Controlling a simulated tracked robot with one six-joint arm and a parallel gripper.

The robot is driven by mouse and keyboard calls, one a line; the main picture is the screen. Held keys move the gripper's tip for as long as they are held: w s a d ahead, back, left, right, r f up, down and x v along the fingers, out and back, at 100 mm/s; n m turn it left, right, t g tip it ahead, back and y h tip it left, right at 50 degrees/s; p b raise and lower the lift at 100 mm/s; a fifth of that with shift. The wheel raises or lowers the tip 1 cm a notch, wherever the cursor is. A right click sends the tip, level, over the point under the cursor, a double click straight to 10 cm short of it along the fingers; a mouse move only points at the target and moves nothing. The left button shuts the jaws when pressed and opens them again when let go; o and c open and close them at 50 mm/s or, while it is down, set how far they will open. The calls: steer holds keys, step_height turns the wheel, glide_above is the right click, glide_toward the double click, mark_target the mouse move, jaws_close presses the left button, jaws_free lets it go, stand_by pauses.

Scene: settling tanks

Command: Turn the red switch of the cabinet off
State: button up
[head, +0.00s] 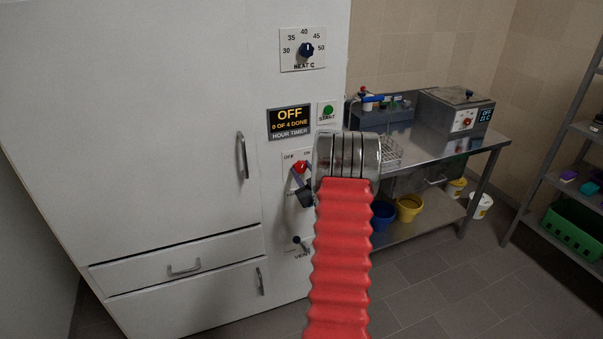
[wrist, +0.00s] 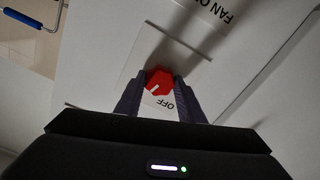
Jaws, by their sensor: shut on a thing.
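The white cabinet (head: 190,120) fills the left of the head view. Its red switch (head: 300,167) sits on a small plate marked OFF at left and ON at right. My gripper (head: 300,178) is at the switch, partly hidden behind my arm. In the wrist view, my gripper (wrist: 160,79) is shut on the red switch (wrist: 160,80), with a dark finger on each side of it. A short white mark shows on the switch, slanting to the lower left in that picture. The OFF label (wrist: 165,103) shows between the fingers. The ON label is hidden there.
A vent lever (head: 297,240) sits below. A steel table (head: 460,139) stands at right, with buckets under it.

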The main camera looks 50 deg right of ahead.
steer(key=n, duration=0.5)
steer(key=shift+w+a+n, duration=0.2)
steer(key=shift+w+n, duration=0.05)
steer(key=shift+n, duration=0.15)
steer(key=n, duration=0.4)
steer(key=shift+n, duration=0.4)
steer(key=shift+f, duration=0.1)
steer(key=o, duration=1)
steer(key=shift+s+d, duration=0.1)
steer(key=shift+o, duration=0.2)
steer(key=shift+s, duration=0.15)
